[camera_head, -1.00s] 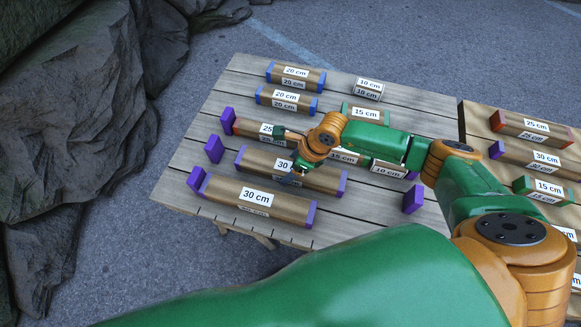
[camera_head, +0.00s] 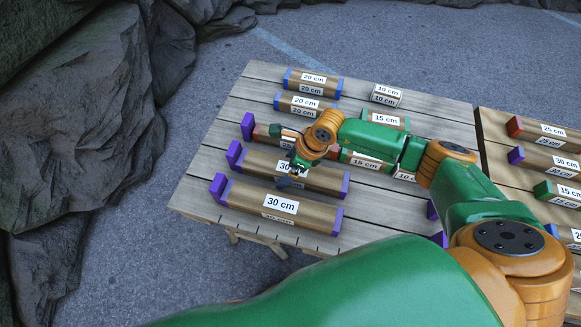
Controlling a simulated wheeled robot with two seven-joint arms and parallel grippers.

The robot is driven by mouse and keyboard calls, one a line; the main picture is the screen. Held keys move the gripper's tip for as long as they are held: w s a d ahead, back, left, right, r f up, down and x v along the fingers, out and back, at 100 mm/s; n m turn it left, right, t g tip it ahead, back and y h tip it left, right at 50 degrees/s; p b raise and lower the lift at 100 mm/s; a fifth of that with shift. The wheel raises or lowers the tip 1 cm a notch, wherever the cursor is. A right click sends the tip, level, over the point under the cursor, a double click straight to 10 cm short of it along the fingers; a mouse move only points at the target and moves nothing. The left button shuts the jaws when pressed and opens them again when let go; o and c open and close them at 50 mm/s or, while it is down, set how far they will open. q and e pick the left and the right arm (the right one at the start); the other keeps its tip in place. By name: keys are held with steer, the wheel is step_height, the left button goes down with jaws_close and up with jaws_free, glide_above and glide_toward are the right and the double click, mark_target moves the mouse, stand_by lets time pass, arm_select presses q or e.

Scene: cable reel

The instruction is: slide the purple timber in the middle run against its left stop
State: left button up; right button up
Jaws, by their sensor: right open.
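The purple-ended 30 cm timber (camera_head: 322,178) lies in the middle run. Its left end appears to meet the purple left stop (camera_head: 235,154), with no clear gap showing. My right gripper (camera_head: 290,179) is open at the left-middle part of this timber, overlapping its label and near side. I cannot tell whether the fingers touch it. The left gripper is out of view.
Another 30 cm timber (camera_head: 275,212) lies in the near run by its purple stop (camera_head: 218,188). More timbers, such as a 25 cm one (camera_head: 545,131), lie on the right table.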

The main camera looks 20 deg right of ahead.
steer(key=shift+p+v, duration=0.3)
steer(key=shift+v, duration=3.15)
